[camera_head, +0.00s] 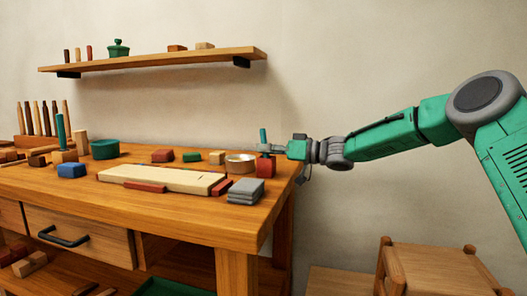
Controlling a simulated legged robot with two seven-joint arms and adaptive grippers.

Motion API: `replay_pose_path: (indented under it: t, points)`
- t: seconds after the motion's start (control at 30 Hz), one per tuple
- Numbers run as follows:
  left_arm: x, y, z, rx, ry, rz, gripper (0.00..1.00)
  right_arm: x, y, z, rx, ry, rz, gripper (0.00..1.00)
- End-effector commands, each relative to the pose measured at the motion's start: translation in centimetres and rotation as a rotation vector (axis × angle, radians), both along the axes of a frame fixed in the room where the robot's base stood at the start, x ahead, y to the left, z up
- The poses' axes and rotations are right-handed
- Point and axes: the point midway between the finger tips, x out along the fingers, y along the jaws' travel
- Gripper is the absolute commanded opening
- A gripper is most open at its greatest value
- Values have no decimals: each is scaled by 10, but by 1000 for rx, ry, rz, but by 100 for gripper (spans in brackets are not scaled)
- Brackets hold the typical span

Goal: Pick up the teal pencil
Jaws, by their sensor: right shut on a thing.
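A teal pencil (263,136) stands upright near the right end of the workbench, above a red block or cup (266,168). My right gripper (267,148) reaches in from the right and is shut on the teal pencil. The pencil's upper part shows above the fingers. Its lower end is hidden, and I cannot tell whether it is still in the red piece. Another teal upright stick (60,131) stands in a small wooden block at the left of the bench. My left gripper is not in view.
The wooden workbench (190,222) holds a pale board (165,178), a round tan dish (240,163), stacked grey slabs (245,191), a teal bowl (105,149) and a blue block (71,170). A shelf (150,60) hangs above. A wooden chair (440,268) stands at lower right.

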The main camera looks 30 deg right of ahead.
Motion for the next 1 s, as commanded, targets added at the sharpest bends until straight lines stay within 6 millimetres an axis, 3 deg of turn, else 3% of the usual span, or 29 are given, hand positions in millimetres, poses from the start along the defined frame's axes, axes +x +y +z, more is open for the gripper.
replay_pose_path:
  t: [0.17,0.53,1.0]
  points:
    - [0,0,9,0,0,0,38,0,-2,13,-1,1,-5,0]
    - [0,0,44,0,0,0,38,0,0,77,-4,-1,-2,0]
    - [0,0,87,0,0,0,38,-97,-76,74,1,2,-3,0]
